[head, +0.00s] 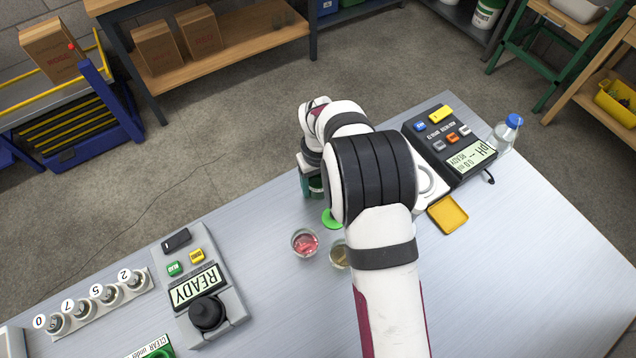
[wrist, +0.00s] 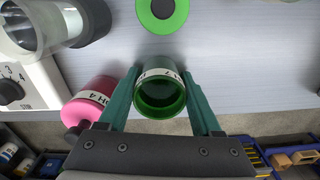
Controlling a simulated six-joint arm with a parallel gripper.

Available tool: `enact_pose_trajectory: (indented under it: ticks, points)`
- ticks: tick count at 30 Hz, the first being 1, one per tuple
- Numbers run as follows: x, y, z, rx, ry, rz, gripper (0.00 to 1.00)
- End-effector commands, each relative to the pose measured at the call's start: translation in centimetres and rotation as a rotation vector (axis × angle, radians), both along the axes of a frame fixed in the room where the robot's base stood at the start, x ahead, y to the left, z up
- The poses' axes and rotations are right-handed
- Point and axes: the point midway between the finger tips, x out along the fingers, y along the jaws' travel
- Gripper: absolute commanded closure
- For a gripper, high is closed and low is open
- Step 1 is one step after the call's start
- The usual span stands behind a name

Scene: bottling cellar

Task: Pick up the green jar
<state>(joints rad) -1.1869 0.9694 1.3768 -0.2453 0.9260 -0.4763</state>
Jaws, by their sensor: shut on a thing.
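The green jar (wrist: 160,98), with a white label band near its rim, sits between the two teal fingers of my gripper (wrist: 159,76) in the wrist view. The fingers are shut on its sides. Its mouth faces the camera and its inside looks dark green. In the head view my gripper (head: 308,184) is near the far edge of the table, and my arm hides most of it and the jar. I cannot tell whether the jar touches the table.
A pink jar (wrist: 94,98) stands close left of my gripper. A pH meter (head: 450,145), yellow tray (head: 447,215) and blue-capped bottle (head: 504,136) are right; a READY device (head: 200,290) is left.

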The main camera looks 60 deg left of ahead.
Motion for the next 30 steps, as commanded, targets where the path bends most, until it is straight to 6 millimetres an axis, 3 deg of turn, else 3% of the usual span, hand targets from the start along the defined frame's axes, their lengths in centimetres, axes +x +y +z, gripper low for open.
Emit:
enact_pose_trajectory:
  ticks: [1, 3, 11, 22, 26, 30]
  points:
    - [0.0, 0.0, 0.0, 0.0, 0.0, 0.0, 0.88]
    - [0.0, 0.0, 0.0, 0.001, 0.0, 0.0, 1.0]
    - [0.0, 0.1, 0.7, 0.003, -0.001, 0.001, 1.0]
    - [0.2, 0.1, 9.2, 0.003, -0.001, 0.005, 1.0]
    - [2.6, -0.4, 11.0, 0.001, 0.0, 0.075, 1.0]
    - [7.0, -1.5, 12.9, 0.001, -0.001, 0.217, 1.0]
